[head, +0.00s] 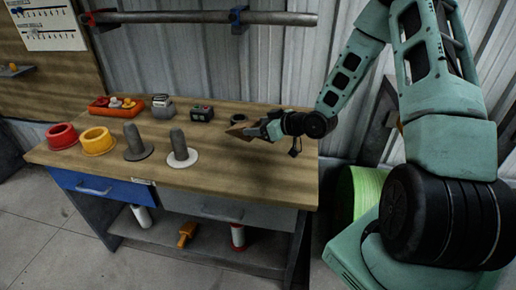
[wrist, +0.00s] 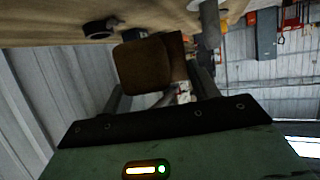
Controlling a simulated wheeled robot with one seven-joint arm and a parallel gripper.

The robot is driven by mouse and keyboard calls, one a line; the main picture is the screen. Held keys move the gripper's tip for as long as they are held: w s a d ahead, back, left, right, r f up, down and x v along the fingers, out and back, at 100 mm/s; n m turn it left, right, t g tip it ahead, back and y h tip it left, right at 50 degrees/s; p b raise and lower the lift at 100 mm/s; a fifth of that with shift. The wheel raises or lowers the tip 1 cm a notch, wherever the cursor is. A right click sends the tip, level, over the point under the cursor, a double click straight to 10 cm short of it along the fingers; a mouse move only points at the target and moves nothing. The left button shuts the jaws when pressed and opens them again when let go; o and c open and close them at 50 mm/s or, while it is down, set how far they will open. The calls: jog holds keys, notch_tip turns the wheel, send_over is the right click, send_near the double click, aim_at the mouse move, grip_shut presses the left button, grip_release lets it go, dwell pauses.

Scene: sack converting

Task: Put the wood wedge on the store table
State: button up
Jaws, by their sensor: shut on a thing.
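My gripper (head: 262,131) is above the right part of the wooden table (head: 220,172). It is shut on the wood wedge (head: 239,131), a brown block that sticks out from the fingertips toward the left. In the wrist view the wood wedge (wrist: 147,66) sits between the two fingers and hides part of them. The wedge is close over the tabletop; I cannot tell whether it touches. Nothing in view is labelled as the store table.
A dark ring (head: 239,119) lies just behind the wedge. Two grey posts on round bases (head: 180,150) (head: 134,143), a yellow ring (head: 97,141), a red ring (head: 62,136), an orange tray (head: 103,111) and two small devices (head: 202,112) (head: 162,106) stand leftward. The table's front right is clear.

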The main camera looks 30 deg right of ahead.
notch_tip(320, 180, down, 9)
jog(key=shift+p, duration=0.4)
jog(key=shift+f, duration=0.15)
jog(key=o, duration=1.1)
